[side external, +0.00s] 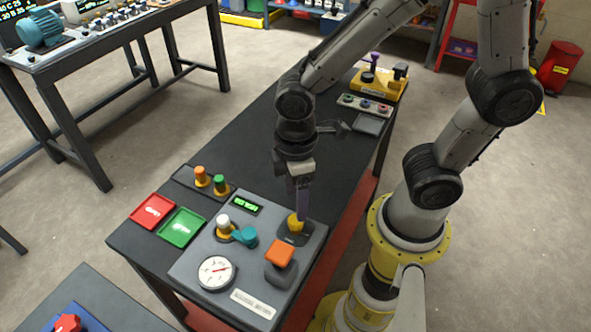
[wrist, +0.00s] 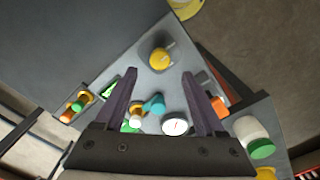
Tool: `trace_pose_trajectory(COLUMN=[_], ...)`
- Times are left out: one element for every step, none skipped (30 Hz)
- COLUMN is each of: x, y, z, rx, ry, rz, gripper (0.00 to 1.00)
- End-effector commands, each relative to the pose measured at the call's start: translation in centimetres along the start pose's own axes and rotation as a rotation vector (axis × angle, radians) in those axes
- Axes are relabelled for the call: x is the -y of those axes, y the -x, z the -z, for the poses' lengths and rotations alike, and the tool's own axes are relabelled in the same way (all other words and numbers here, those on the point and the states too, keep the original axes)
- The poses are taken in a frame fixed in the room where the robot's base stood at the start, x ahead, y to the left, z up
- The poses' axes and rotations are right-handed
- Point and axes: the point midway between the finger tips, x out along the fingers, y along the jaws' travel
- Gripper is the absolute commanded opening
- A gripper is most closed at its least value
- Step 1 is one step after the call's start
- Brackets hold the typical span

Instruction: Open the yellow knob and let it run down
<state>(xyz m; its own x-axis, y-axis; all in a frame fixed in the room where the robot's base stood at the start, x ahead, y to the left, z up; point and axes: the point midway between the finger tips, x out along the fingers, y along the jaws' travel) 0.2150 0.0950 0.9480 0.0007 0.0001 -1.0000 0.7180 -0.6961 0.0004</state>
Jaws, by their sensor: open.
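The yellow knob (side external: 295,224) sits at the far right part of the grey panel (side external: 272,214), on a dark base plate. In the wrist view the knob (wrist: 159,58) shows just past the fingertips, roughly centred between them, with a pale pointer beside it. My gripper (side external: 301,207) points down right at the knob in the side view. In the wrist view my gripper (wrist: 158,75) is open, with a wide gap between the two dark fingers and nothing held. The fingers hide part of the knob in the side view, and I cannot tell whether they touch it.
An orange-topped lever (side external: 280,253) stands close in front of the knob. A teal handle (side external: 245,237), a white knob (side external: 223,221), a dial gauge (side external: 216,272) and a green display (side external: 247,203) share the panel. Red (side external: 153,211) and green (side external: 182,227) trays lie left. The bench middle is clear.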

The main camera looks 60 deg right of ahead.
Motion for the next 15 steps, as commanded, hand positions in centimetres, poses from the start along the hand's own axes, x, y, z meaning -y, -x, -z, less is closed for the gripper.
trace_pose_trajectory(x=[-0.1, -0.1, -0.1, -0.1, -0.1, -0.1, 0.0, -0.1, -0.1, -0.1, 0.0, 0.0, 0.0, 0.0, 0.0], y=[1.3, 1.9, 2.8, 3.4, 3.9, 4.6, 5.1, 5.6, 6.1, 6.4, 6.7, 7.1, 7.3, 7.4, 7.6], z=[0.2, 0.2, 0.1, 0.2, 0.2, 0.1, 0.1, 0.1, 0.1, 0.1, 0.1, 0.1, 0.1, 0.1, 0.1], rx=[-0.007, -0.008, -0.007, -0.008, -0.007, -0.006, -0.005, -0.005, -0.004, -0.005, -0.003, -0.003, -0.003, -0.002, -0.002], ry=[0.0, 0.0, 0.0, 0.0, 0.0, 0.0, 0.0, 0.001, 0.001, 0.001, 0.001, 0.001, 0.001, 0.001, 0.001], rz=[-0.003, -0.003, -0.003, -0.003, -0.003, -0.003, -0.002, -0.002, -0.002, -0.002, -0.001, -0.001, -0.001, -0.001, -0.001], gripper=[0.72, 0.72, 0.72, 0.72, 0.72, 0.72, 0.72, 0.72, 0.72, 0.72, 0.72, 0.72, 0.72, 0.72, 0.72])
